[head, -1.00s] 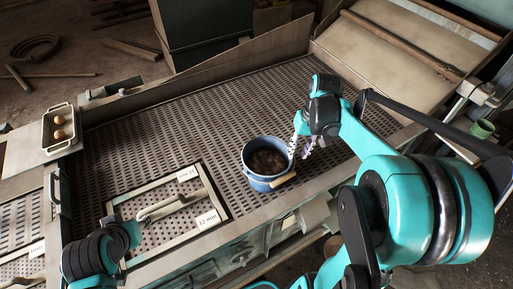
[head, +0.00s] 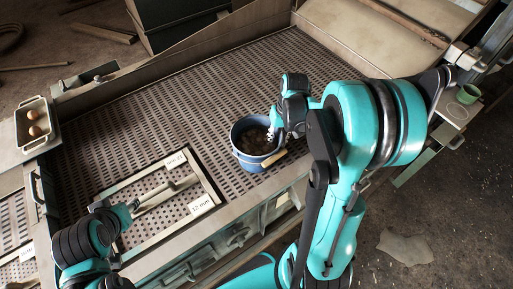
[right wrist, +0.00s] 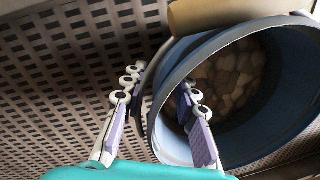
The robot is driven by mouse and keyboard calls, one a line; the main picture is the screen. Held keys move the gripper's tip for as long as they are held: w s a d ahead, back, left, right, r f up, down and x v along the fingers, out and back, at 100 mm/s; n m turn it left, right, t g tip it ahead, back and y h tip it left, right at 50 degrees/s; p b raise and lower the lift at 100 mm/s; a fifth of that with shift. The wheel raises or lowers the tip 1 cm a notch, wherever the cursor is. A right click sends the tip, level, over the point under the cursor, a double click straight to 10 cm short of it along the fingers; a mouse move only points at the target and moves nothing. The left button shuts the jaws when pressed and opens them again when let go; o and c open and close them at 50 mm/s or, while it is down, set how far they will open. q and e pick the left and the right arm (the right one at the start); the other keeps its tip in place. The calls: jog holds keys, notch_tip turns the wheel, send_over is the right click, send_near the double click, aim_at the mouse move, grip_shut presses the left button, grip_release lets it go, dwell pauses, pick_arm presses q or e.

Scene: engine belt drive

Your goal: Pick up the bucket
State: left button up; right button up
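The blue bucket (head: 240,150), holding brown lumps like stones or potatoes, stands upright on the perforated deck near its front edge. Its tan handle grip (head: 273,159) hangs at the front side, and shows at the top of the right wrist view (right wrist: 210,14). My right gripper (head: 272,134) is at the bucket's right rim. In the right wrist view its fingers (right wrist: 158,98) are apart, one outside the bucket wall and one inside, with the rim (right wrist: 163,95) between them. My left gripper (head: 133,207) is at lower left, its fingers too small to judge.
A tray with round brown items (head: 36,127) is at far left. A green cup (head: 467,94) stands at right. The deck behind the bucket is clear.

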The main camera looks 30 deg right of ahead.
jog(key=shift+w+f, duration=0.15)
jog(key=shift+f, duration=0.65)
jog(key=shift+a+r, duration=0.1)
jog(key=shift+c, duration=1.3)
grip_shut()
